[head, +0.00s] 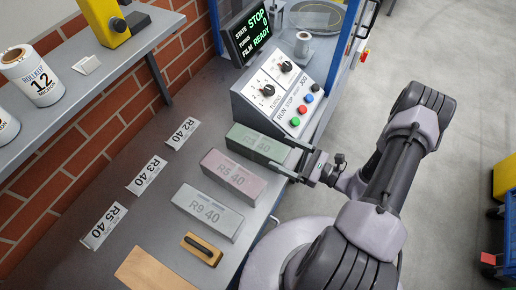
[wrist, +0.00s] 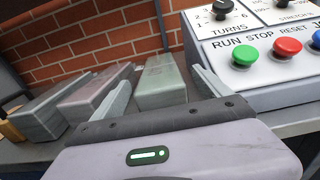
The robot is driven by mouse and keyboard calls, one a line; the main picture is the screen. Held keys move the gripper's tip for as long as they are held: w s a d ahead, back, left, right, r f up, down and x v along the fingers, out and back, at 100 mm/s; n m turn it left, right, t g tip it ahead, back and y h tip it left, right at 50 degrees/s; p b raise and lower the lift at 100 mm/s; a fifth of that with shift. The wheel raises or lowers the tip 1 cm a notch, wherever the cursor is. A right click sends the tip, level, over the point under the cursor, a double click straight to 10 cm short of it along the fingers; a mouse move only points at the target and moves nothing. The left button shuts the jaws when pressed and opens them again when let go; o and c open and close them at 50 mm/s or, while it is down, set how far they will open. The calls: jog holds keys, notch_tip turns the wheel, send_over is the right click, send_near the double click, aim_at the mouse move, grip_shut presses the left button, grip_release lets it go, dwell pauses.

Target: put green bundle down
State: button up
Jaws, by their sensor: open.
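The green bundle (head: 258,142) lies flat on the grey bench (head: 163,213), at the far end of a row of bundles and beside the control console. My gripper (head: 287,159) is open at the bundle's right end, with one finger toward each long side. In the wrist view the green bundle (wrist: 163,83) shows between the two spread fingers of my gripper (wrist: 160,82). I cannot tell whether either finger touches it.
The control console (head: 280,97) stands close by. Paper labels R2, R3 and R5 (head: 104,225) lie along the wall side.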

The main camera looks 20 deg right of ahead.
aim_at(266, 146)
jog(key=x, duration=0.2)
jog(key=b+x, duration=0.1)
jog(key=x, duration=0.4)
jog(key=shift+a+f+b, duration=0.1)
jog(key=shift+f+b, duration=0.2)
jog(key=shift+f, duration=0.1)
jog(key=shift+s, duration=0.1)
grip_shut()
